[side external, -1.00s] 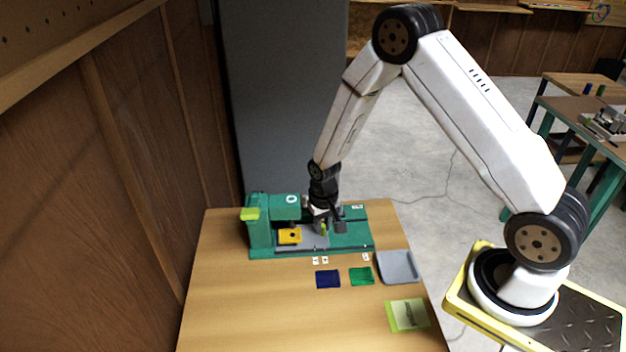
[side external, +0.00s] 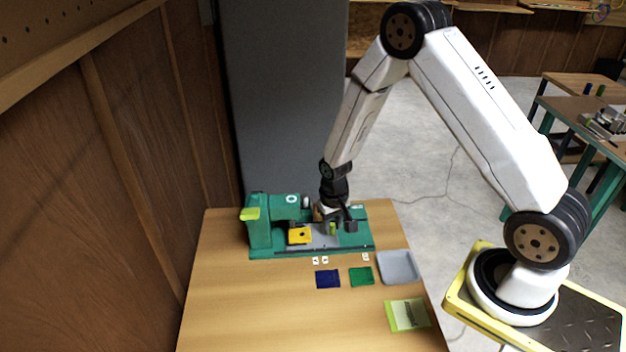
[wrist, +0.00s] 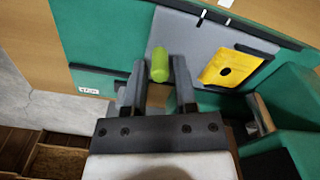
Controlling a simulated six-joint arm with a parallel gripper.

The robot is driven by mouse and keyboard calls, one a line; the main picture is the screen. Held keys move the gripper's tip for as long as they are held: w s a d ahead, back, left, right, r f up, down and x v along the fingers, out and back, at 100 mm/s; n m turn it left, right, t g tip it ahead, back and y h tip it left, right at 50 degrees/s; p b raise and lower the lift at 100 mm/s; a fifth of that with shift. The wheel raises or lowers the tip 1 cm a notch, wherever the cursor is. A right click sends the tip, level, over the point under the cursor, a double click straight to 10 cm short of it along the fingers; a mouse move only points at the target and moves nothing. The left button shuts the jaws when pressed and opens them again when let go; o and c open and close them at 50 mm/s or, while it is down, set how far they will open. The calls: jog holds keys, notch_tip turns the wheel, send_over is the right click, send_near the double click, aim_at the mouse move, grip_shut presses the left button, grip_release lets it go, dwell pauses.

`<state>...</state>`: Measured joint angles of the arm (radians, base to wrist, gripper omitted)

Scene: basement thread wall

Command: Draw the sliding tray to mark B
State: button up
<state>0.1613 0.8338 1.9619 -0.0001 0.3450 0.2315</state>
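The sliding tray is a flat grey plate (side external: 320,241) in the green machine bed; it also shows in the wrist view (wrist: 196,42). A yellow block with a dark hole (side external: 300,236) rides on it. A lime-green knob (wrist: 160,64) stands up from the tray near its end. My gripper (wrist: 158,78) is open, with one finger on each side of the knob. The right finger in the wrist view looks close to the knob; I cannot tell whether it touches. Small white mark labels (side external: 325,259) sit along the front edge, their letters too small to read.
A green machine head (side external: 260,222) rises at the left end of the bed. In front lie a dark blue square (side external: 328,279), a green square (side external: 361,276), a grey dish (side external: 398,267) and a lime-edged card (side external: 408,315). The front left of the table is clear.

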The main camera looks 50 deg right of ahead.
jog(key=shift+o, duration=0.9)
jog(key=shift+r, duration=2.95)
jog(key=shift+r, duration=0.15)
jog(key=shift+r, duration=1.9)
jog(key=shift+c, duration=0.2)
